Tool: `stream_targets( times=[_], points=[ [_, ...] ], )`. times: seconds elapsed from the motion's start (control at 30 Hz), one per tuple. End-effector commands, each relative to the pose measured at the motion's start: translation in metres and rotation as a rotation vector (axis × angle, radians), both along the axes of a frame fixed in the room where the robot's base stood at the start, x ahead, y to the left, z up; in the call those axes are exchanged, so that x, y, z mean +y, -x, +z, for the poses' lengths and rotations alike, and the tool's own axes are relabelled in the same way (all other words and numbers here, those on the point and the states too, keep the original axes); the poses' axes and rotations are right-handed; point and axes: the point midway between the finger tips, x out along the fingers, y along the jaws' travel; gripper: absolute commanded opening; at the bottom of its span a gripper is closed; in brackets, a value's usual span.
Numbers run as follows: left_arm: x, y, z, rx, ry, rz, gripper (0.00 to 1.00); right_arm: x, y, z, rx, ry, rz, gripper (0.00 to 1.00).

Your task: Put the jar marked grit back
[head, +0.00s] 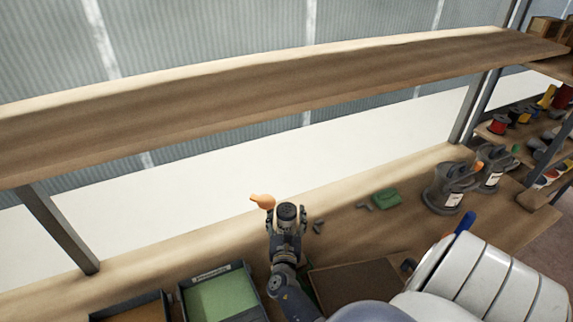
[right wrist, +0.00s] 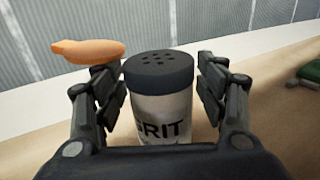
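The grit jar (right wrist: 160,108) has a pale body with dark lettering that reads "GRIT" and a dark lid with holes. It stands upright between the two fingers of my right gripper (right wrist: 162,88), which lie close against both sides of it. My palm hides its lower part in the right wrist view. In the head view, the jar's dark lid (head: 288,210) shows between the fingers of my right gripper (head: 287,220), near the back of the bench. I cannot tell whether the jar's base touches the bench. My left gripper is not in view.
An orange object (head: 262,201) shows just left of the jar. A green item (head: 386,198) and small grey pieces lie to the right on the bench (head: 335,222). Grey labelled containers (head: 447,188) stand farther right. A green-lined tray (head: 220,297) is in front. A long shelf (head: 280,88) runs above.

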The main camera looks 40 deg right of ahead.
Motion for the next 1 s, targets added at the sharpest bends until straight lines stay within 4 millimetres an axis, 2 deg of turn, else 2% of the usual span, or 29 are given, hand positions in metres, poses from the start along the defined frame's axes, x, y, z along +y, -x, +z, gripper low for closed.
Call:
stream_targets(
  times=[0.4, 0.73, 1.0],
  points=[
    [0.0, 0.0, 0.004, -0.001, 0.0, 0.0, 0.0, 0.002, 0.002, 0.003, 0.001, -0.001, 0.0, 0.69],
    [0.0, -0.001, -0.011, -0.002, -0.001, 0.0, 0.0, 0.039, 0.04, 0.0, 0.0, -0.003, -0.001, 0.69],
    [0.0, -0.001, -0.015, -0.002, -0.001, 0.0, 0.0, 0.053, 0.053, 0.003, -0.001, -0.001, 0.0, 0.69]
  ],
)
